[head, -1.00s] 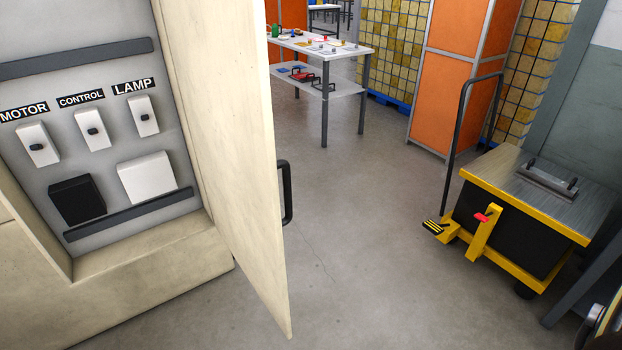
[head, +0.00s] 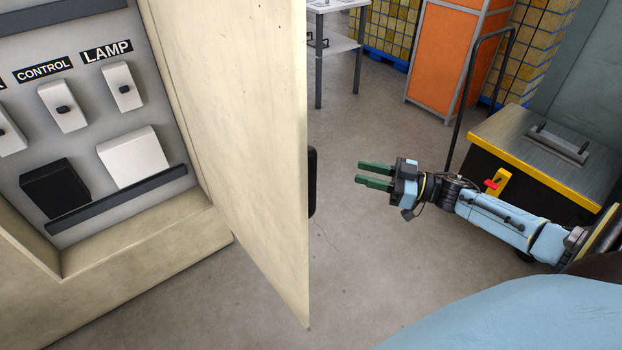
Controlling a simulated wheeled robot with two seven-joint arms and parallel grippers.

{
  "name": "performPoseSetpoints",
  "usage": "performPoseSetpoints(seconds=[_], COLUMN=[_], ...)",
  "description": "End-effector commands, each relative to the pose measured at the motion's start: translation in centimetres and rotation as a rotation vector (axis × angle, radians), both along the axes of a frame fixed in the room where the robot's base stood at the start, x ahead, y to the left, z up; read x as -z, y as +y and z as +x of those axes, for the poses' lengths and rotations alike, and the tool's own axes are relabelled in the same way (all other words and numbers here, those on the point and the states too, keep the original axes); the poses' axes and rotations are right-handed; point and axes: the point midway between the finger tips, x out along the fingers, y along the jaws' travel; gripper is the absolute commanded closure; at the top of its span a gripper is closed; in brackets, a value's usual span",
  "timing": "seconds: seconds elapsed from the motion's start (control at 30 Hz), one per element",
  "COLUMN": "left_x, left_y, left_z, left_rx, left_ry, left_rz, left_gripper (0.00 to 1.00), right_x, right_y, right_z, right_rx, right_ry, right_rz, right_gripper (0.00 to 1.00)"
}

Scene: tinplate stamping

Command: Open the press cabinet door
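The press cabinet door (head: 250,150) is a pale cream panel on the left of the head view. It stands swung out from the cabinet (head: 150,250), whose inside is exposed. The dark door handle (head: 312,180) shows at the door's outer edge, partly hidden behind it. My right gripper (head: 359,172) has two green fingers, apart and empty. It points left toward the handle, with a gap between them in the picture. My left gripper is not in view.
Inside the cabinet are CONTROL (head: 63,106) and LAMP (head: 123,86) switches. A yellow-edged cart (head: 545,150) stands at right, behind my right arm. A table (head: 335,43) and an orange locker (head: 440,60) stand at the back. Floor between is clear.

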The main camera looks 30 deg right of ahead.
Motion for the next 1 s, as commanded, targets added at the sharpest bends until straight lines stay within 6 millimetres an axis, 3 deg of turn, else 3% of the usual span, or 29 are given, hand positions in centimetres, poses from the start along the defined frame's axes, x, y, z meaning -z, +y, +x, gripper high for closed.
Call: performPoseSetpoints(seconds=[0.03,0.1,0.2,0.3,0.57,1.0], left_x=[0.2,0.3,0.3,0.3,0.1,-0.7], left_y=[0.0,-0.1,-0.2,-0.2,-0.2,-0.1], left_z=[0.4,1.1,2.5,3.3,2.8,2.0], left_rx=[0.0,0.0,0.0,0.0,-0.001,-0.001], left_ry=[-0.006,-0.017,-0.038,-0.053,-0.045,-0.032], left_rz=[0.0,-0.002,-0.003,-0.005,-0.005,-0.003], left_gripper=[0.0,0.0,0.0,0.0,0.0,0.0], right_x=[-3.9,-7.9,-11.3,-13.0,-13.8,-13.9], right_y=[1.4,3.2,4.9,5.8,8.4,17.1], right_z=[-0.7,-2.3,-4.8,-6.5,-7.2,-6.2], right_rx=[-0.154,-0.349,-0.559,-0.684,-0.746,-0.74], right_ry=[-0.031,-0.037,-0.007,0.028,0.048,0.044], right_rz=[-0.004,-0.009,-0.035,-0.058,-0.069,-0.066], right_gripper=[0.68,0.68,0.68,0.68,0.68,0.68])
